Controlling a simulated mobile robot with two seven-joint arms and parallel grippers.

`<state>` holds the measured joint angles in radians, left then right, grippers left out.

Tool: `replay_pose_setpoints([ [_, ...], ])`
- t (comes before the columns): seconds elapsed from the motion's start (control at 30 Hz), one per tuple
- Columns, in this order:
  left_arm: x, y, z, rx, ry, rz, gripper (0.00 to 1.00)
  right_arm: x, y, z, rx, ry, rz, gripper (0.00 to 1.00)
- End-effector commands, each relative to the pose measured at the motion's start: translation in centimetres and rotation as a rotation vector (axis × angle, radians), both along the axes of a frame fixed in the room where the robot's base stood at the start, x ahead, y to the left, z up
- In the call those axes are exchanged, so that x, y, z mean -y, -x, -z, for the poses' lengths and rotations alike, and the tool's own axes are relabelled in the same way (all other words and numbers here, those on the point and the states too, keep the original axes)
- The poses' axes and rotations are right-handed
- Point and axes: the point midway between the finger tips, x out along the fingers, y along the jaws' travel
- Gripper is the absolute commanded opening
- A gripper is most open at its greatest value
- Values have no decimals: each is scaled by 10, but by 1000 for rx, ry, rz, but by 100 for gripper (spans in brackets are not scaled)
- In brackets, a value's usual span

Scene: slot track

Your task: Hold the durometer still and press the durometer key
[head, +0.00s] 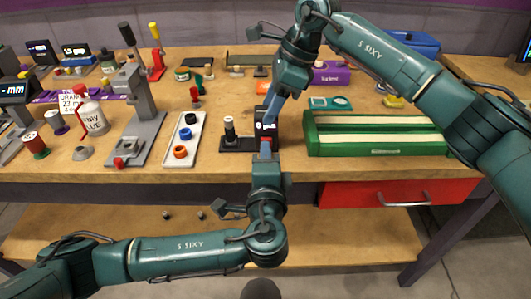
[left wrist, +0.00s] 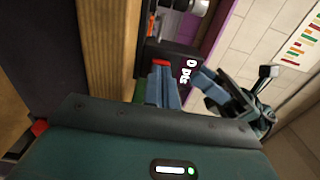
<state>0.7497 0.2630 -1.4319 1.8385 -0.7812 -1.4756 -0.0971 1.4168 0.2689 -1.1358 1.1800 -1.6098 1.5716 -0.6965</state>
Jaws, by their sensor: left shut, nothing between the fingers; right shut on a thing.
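The durometer (head: 266,128) is a dark block with a lit display on a black base near the table's front edge. Its display also shows in the left wrist view (left wrist: 187,72) and seems to read 0. My right gripper (head: 271,112) reaches down from above and is shut on the durometer's upper part. My left gripper (head: 265,151) is shut and empty, its tips right in front of the durometer. A small red patch, apparently the durometer key (left wrist: 161,62), shows at the left fingertips, which partly cover it. I cannot tell whether they touch it.
A green case (head: 376,148) stands close on the right. A pale tray with rings (head: 183,152) and a grey press stand (head: 141,130) are to the left. The red drawer (head: 395,193) hangs below the table edge. Several small tools stand behind.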

Motion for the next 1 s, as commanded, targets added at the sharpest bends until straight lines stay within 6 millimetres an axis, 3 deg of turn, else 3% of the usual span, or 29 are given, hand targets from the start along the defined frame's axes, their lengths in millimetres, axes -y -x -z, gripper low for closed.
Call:
replay_pose_setpoints([
  [0.27,0,-20,0,-2,1,-3,0,0,1,2,-6,2,-2,0],
  [0.63,-3,-19,1,-1,-3,-8,0,-3,4,3,-12,2,-10,0],
  [0.77,-1,-4,1,-4,0,-3,0,-3,4,4,-13,3,-11,0],
  [1.0,2,53,1,-6,5,6,0,-1,3,4,-11,4,-6,0],
])
